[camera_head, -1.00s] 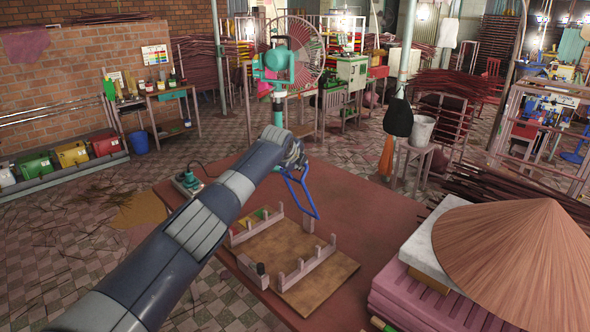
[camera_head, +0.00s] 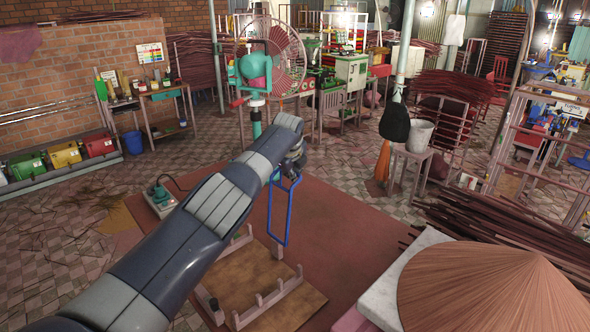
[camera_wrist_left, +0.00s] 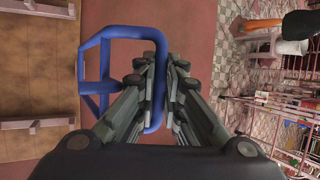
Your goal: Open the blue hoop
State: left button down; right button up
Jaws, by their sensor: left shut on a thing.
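The blue hoop (camera_head: 270,211) is a thin rectangular tube frame. The contact is partly hidden by the fingers. My right gripper is not in view.
A conical hat (camera_head: 490,290) rests at the right.

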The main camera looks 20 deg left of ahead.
pick_arm(q)
jog(key=shift+w+d, duration=0.35)
jog(key=shift+d, duration=0.05)
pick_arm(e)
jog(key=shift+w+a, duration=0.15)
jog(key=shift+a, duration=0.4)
pick_arm(q)
jog(key=c, duration=1.7)
grip_release()
jog(key=shift+s+f, duration=0.2)
jog(key=shift+f, duration=0.1)
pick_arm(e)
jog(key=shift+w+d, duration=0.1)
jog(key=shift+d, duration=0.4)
pick_arm(q)
jog(key=shift+r, duration=0.2)
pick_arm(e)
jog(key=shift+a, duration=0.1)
